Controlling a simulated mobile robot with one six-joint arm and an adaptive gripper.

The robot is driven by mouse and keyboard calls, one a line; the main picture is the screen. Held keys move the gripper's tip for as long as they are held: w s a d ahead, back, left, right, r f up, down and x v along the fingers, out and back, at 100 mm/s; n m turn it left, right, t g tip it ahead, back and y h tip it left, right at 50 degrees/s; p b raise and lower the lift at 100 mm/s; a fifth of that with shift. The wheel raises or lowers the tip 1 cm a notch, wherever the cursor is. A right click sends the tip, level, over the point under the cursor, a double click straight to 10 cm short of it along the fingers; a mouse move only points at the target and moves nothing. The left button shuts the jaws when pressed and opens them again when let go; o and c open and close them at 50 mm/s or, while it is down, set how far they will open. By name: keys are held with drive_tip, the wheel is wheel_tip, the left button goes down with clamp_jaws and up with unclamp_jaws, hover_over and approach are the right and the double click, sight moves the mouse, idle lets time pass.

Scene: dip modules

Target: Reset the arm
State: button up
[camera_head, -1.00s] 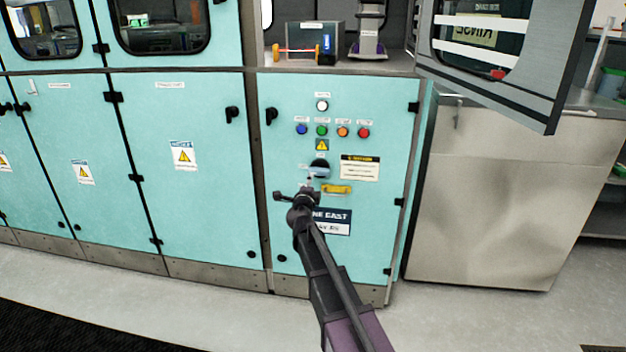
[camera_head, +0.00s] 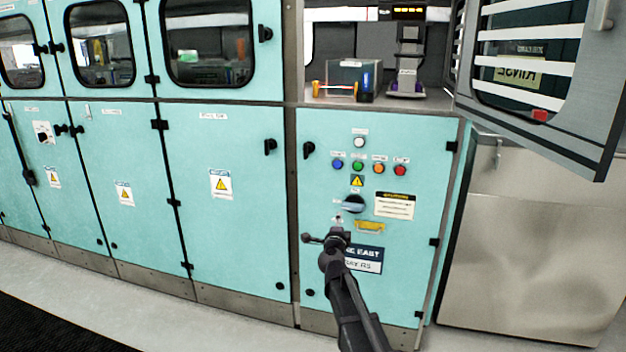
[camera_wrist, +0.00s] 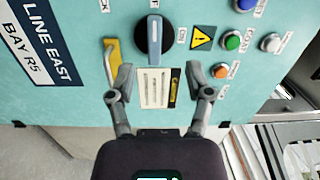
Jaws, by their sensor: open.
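My gripper (camera_head: 327,239) is in front of the teal control cabinet, just below the rotary switch (camera_head: 353,204) in the head view. In the wrist view my gripper (camera_wrist: 163,85) has its two fingers spread apart with nothing between them. The rotary switch (camera_wrist: 154,37) shows there beyond the fingers, with a light grey-blue handle on a dark round base. A yellow handle (camera_wrist: 112,62) sits beside it. Whether the fingers touch the panel cannot be told.
Blue, green, orange and red buttons (camera_head: 358,166) sit above the switch. A grey louvred door (camera_head: 540,85) stands open at upper right. A counter recess holds a clear box (camera_head: 345,78). Steel casing (camera_head: 530,250) stands at right; grey floor lies in front.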

drive_tip(key=s+a+f+n+g+y, duration=0.35)
drive_tip(key=s+n+y, duration=0.2)
drive_tip(key=n, duration=0.25)
drive_tip(key=s+a+f+n+g+y, duration=0.3)
drive_tip(key=s+f+n+g+y, duration=0.15)
drive_tip(key=s+n, duration=0.3)
drive_tip(key=s+d+f+n+g+h, duration=0.1)
drive_tip(key=s+d+f+g+h, duration=0.2)
drive_tip(key=s, duration=0.4)
drive_tip(key=s+d+f+n+g+h, duration=0.1)
drive_tip(key=s+d+f+n+g, duration=0.1)
drive_tip(key=s+d+f+g, duration=0.4)
drive_tip(key=s+d+f+n+g+h, duration=0.1)
drive_tip(key=s+d+h, duration=0.15)
drive_tip(key=s, duration=0.55)
wheel_tip(320, 180, up, 35)
drive_tip(key=p, duration=3.6)
drive_tip(key=shift+d+r+y+p, duration=0.2)
drive_tip(key=shift+y+p, duration=0.1)
drive_tip(key=shift+y, duration=0.05)
drive_tip(key=shift+s, duration=0.1)
